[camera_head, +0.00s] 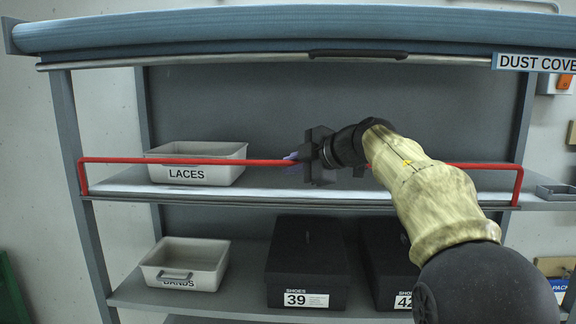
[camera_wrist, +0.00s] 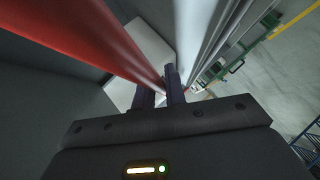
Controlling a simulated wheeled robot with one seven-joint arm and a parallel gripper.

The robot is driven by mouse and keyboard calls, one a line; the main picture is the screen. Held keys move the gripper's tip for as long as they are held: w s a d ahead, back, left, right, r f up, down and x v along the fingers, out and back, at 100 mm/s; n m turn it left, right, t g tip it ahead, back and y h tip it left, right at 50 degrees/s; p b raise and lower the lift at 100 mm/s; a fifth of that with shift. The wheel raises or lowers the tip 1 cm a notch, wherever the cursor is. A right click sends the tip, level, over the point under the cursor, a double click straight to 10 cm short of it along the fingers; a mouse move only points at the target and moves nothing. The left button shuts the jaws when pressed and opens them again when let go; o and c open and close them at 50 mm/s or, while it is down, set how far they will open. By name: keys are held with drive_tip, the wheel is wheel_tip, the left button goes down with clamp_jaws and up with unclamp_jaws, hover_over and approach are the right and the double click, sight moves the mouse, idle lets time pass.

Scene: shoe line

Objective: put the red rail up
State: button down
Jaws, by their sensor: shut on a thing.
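The red rail (camera_head: 232,161) runs along the front of the upper shelf (camera_head: 260,194). It stands raised above the shelf edge, level, with its bent ends coming down at the shelf's left and right front corners. My gripper (camera_head: 294,157) is at the middle of the rail, with its fingers shut on it. In the wrist view the red rail (camera_wrist: 92,38) runs down to my fingertips (camera_wrist: 165,85). My gripper and arm hide the middle stretch of the rail in the head view.
A white LACES bin (camera_head: 197,151) stands behind the rail on the upper shelf. Below are a BANDS bin (camera_head: 186,264) and dark shoe boxes marked 39 (camera_head: 307,262) and 42 (camera_head: 385,262). A rolled blue dust cover (camera_head: 290,32) with a dark handle (camera_head: 358,54) hangs above.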

drive_tip(key=c, duration=1.5)
unclamp_jaws()
drive_tip(key=shift+o, duration=0.2)
drive_tip(key=b+v, duration=0.4)
drive_tip(key=v, duration=1.3)
drive_tip(key=shift+r+b, duration=0.15)
drive_tip(key=shift+b, duration=0.25)
drive_tip(key=shift+s+d, duration=0.1)
